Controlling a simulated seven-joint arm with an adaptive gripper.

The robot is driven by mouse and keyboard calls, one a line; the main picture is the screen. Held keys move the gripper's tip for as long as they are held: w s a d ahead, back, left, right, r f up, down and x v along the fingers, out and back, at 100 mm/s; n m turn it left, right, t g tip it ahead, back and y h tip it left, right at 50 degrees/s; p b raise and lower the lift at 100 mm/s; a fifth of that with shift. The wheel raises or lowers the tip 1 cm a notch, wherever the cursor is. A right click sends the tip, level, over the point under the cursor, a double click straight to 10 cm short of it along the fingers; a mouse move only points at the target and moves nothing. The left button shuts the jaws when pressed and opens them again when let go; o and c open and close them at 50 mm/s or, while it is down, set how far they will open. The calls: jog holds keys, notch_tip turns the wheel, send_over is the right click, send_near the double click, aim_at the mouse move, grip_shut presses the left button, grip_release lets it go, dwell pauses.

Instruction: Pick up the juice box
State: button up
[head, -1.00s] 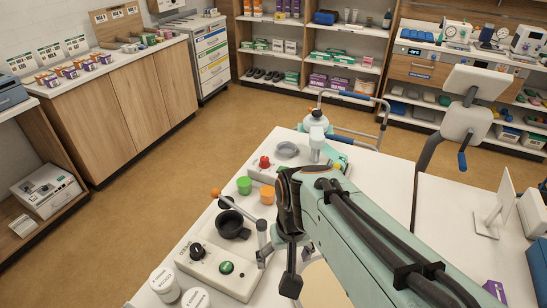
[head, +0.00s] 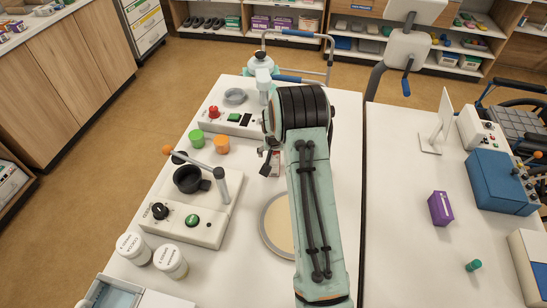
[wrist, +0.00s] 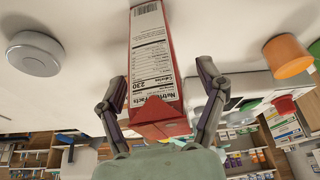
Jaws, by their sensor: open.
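The juice box (wrist: 152,60) is red and white with a nutrition label, and shows large in the wrist view. My gripper (wrist: 158,82) is open, with one finger on each side of the box and a visible gap on both sides. The box's red end (wrist: 160,120) faces my palm. In the head view my arm covers most of the box and the gripper; only a dark finger part (head: 266,165) shows at the arm's left side.
On the white table (head: 215,255) left of my arm are an orange cup (head: 221,145), a green cup (head: 196,138), a lever device (head: 190,215) and two white jars (head: 170,261). A purple carton (head: 440,208) stands on the right table.

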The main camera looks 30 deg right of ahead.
jog(key=shift+w+d+f, duration=0.1)
jog(key=shift+w+f, duration=0.05)
jog(key=shift+f, duration=0.35)
jog(key=c, duration=1.1)
jog(key=shift+r, duration=0.1)
